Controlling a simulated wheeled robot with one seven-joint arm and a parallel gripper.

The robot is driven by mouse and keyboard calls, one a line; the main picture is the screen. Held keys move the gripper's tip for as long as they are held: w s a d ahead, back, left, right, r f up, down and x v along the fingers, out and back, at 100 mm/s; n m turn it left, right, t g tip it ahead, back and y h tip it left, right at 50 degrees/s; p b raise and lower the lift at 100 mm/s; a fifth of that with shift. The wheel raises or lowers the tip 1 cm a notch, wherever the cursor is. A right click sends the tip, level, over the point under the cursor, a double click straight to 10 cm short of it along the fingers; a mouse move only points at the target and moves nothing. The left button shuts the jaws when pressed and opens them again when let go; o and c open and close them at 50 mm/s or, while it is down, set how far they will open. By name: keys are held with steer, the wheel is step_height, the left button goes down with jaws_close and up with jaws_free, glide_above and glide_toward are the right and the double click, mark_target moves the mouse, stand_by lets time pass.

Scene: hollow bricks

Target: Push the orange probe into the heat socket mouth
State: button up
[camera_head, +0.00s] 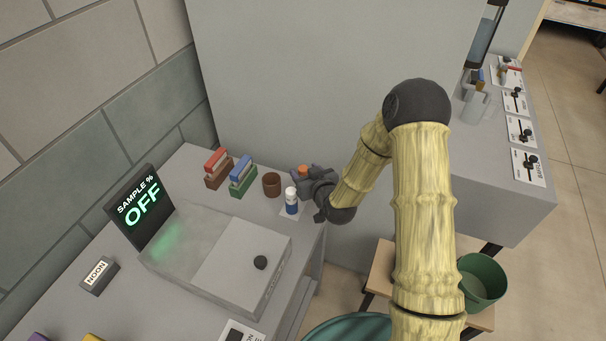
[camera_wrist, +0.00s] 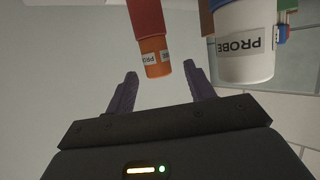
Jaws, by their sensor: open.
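The orange probe (camera_head: 302,169) shows as a small orange top just beyond my gripper in the head view. In the wrist view the orange probe (camera_wrist: 154,58) has a partly readable label and a red part above it. My gripper (camera_head: 318,190) is at the counter's right end. In the wrist view my gripper (camera_wrist: 157,82) is open, with one finger on each side of the probe's orange end and gaps between. I cannot identify the heat socket mouth.
A brown cup (camera_head: 271,184) and two block holders (camera_head: 217,170) (camera_head: 242,176) stand left of my gripper. A grey box with a knob (camera_head: 220,255) and an OFF display (camera_head: 142,208) occupy the counter. A green bucket (camera_head: 483,281) is lower right.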

steer(key=shift+w, duration=0.1)
steer(key=c, duration=1.2)
steer(key=shift+o, duration=0.2)
steer(key=shift+r, duration=0.1)
step_height(320, 180, up, 10)
steer(key=shift+b, duration=0.4)
